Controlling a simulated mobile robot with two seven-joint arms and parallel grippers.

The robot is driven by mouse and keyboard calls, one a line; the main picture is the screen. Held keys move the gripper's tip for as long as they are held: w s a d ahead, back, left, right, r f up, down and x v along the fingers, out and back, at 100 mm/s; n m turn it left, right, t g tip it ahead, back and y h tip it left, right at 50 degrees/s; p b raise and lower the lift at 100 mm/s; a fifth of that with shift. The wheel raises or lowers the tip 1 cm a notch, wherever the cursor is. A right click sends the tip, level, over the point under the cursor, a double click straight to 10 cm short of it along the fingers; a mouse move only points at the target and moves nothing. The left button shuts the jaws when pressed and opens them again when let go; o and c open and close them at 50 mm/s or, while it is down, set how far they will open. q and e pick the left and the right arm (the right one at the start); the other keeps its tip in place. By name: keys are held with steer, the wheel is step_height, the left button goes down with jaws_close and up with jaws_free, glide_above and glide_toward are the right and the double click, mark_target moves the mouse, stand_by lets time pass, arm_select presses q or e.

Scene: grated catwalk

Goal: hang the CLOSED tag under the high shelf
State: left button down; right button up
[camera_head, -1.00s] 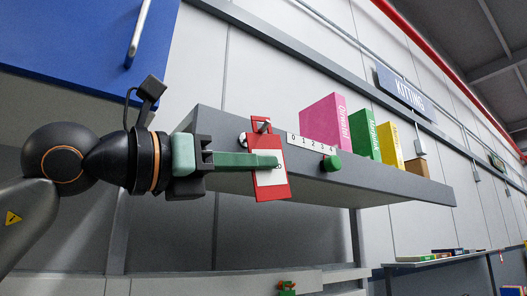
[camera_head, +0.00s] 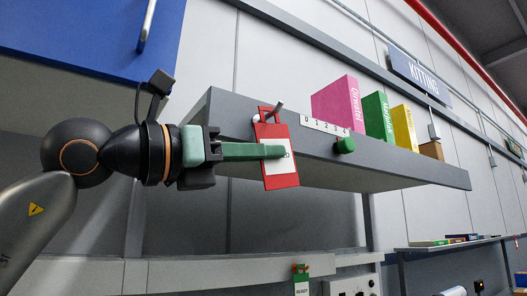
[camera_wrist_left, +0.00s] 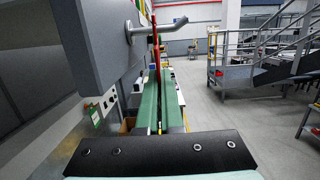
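My left gripper (camera_head: 285,152) is shut on a red tag with a white label (camera_head: 280,178), which I take for the CLOSED tag. The fingers cover most of its lettering; only a last letter shows. The tag is upright in front of the grey high shelf (camera_head: 400,172), near its left end. A metal peg (camera_head: 277,106) sticks out of the shelf front at the tag's top edge. In the left wrist view the tag (camera_wrist_left: 156,45) is edge-on and the peg (camera_wrist_left: 175,24) crosses it; I cannot tell whether it passes through a hole. My right gripper is not in view.
Pink (camera_head: 337,104), green (camera_head: 377,117) and yellow (camera_head: 404,128) boxes stand on top. A green READY tag (camera_head: 301,284) hangs below. A blue cabinet (camera_head: 85,35) is upper left.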

arm_select(q)
steer(key=c, duration=1)
jaws_free()
steer(key=b+v, duration=0.2)
steer(key=v, duration=1)
steer(key=shift+s+a, duration=0.15)
steer(key=shift+a, duration=0.05)
steer(key=shift+f, duration=0.1)
